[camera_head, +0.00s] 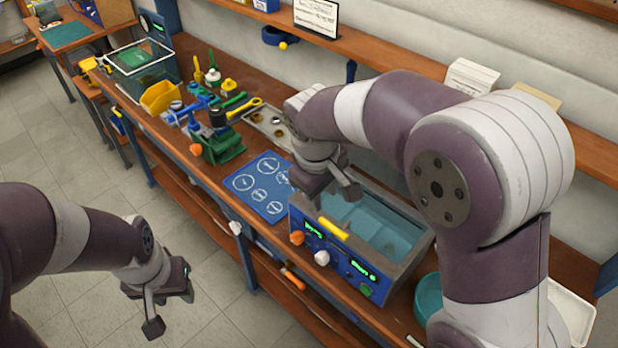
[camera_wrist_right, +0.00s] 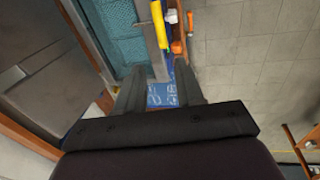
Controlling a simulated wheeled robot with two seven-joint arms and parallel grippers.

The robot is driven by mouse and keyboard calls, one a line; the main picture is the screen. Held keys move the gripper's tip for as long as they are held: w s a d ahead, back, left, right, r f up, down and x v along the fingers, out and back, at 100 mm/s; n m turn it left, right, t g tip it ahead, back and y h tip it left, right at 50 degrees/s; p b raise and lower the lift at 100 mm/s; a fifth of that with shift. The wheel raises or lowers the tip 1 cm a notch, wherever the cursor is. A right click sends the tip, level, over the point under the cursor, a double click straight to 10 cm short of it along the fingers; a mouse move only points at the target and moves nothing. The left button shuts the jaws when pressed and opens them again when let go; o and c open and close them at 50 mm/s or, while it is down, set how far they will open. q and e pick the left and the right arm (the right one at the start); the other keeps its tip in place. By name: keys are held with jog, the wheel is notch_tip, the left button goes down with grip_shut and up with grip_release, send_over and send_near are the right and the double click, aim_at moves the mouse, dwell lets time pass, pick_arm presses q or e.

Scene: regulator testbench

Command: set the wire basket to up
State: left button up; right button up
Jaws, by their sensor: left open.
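The wire basket (camera_wrist_right: 112,28) is a teal mesh inside the open tank of a blue bench unit (camera_head: 350,262); its upper part in the head view (camera_head: 372,228) looks sunk below the rim. A yellow handle (camera_head: 333,228) lies along the unit's front rim and also shows in the right wrist view (camera_wrist_right: 158,25). My right gripper (camera_head: 328,188) is open and empty, above the unit's left end; its spread fingers (camera_wrist_right: 160,92) show nothing between them but the mat beyond. My left gripper (camera_head: 167,303) is open and empty over the floor, in front of the bench.
The unit's front has an orange knob (camera_head: 297,238), a white knob (camera_head: 322,258) and green displays. A blue mat (camera_head: 262,188) with white circles lies to its left. Tools and a green vise (camera_head: 222,148) stand further left. A teal bowl (camera_head: 428,298) stands at the right.

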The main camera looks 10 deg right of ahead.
jog(key=b, duration=0.3)
send_over(334, 228)
jog(key=s, duration=0.2)
notch_tip(334, 228, down, 6)
jog(key=w+f, duration=0.1)
jog(key=f, duration=0.2)
jog(key=w+f+p, duration=0.1)
jog(key=f, duration=0.1)
jog(key=shift+w, duration=0.3)
jog(key=shift+s+d+f, duration=0.1)
jog(key=shift+d+f, duration=0.05)
jog(key=shift+f, duration=0.2)
jog(key=shift+s+r, duration=0.1)
jog(key=shift+s, duration=0.3)
jog(key=shift+w, duration=0.25)
grip_shut()
pick_arm(q)
jog(key=shift+s+d+f, duration=0.1)
jog(key=shift+s+f, duration=0.7)
jog(key=shift+s, duration=0.15)
